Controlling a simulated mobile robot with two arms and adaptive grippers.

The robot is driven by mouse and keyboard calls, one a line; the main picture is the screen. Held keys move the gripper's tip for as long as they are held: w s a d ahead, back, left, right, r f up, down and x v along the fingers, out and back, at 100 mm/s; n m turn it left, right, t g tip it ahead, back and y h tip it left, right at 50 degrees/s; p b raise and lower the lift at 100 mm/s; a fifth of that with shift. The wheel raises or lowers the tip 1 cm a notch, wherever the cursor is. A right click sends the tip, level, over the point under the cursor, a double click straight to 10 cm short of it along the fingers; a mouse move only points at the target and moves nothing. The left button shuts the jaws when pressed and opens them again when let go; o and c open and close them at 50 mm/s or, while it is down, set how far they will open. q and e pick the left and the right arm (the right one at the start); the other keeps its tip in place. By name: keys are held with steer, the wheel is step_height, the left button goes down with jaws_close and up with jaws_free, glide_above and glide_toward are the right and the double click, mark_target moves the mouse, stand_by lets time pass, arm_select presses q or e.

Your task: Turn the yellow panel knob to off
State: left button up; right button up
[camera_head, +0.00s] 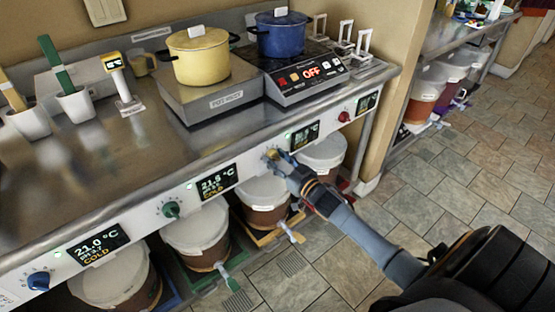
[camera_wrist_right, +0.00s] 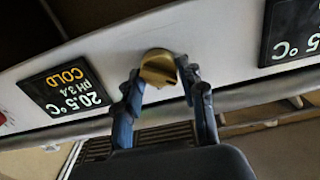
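The yellow knob (camera_wrist_right: 158,68) is on the white front panel (camera_wrist_right: 225,40) of the counter, between two displays in the right wrist view. My left gripper is not in view.
The same panel has a green knob (camera_head: 171,210), a blue knob (camera_head: 39,281) and a red knob (camera_head: 344,116). Lidded buckets (camera_head: 196,228) stand below the panel. Above are a yellow pot (camera_head: 200,58) and a blue pot (camera_head: 284,36). Tiled floor (camera_head: 430,190) is clear at right.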

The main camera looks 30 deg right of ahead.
steer(key=c, duration=0.5)
steer(key=shift+o, duration=0.2)
steer(key=n, duration=0.3)
steer(key=shift+n, duration=0.3)
steer(key=shift+a+n, duration=0.15)
steer(key=shift+n, duration=1.65)
steer(key=o, duration=1.1)
steer(key=shift+o, duration=0.2)
steer(key=shift+s+f, duration=0.1)
steer(key=shift+s, duration=0.05)
